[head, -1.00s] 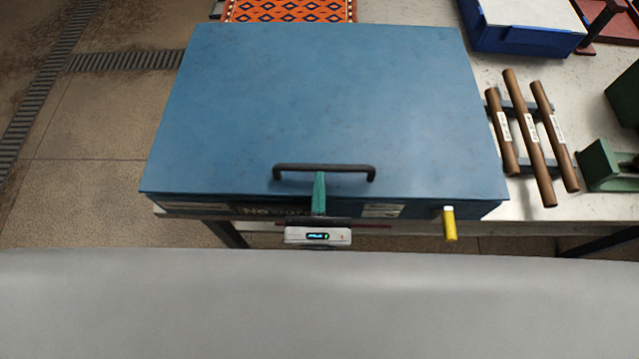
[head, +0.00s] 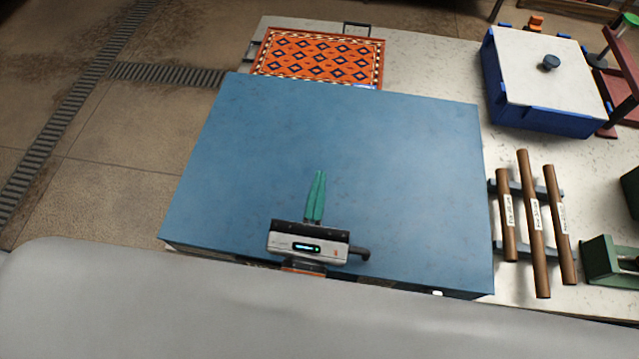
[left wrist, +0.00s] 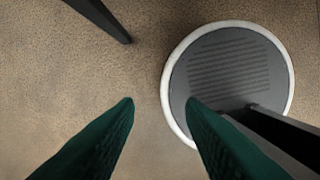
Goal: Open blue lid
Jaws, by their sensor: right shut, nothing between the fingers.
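The blue lid (head: 350,130) covers a wide box on the table. It looks down, with a thin dark strip along its front edge. Its black handle (head: 361,254) shows only at the right end; my right gripper hides the rest. My right gripper (head: 318,174) has its teal fingers together and empty, over the front middle of the lid and pointing toward the back. I cannot tell whether the fingers touch the lid. My left gripper (left wrist: 158,102) shows only in the left wrist view. Its green fingers are apart with nothing between them, above the floor.
An orange patterned rug (head: 318,57) lies behind the box. A blue bin with a white lid (head: 545,75) stands at the back right. Several brown rods (head: 534,215) rest on a rack right of the box. In the left wrist view, a round grey base (left wrist: 225,65) is on the floor.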

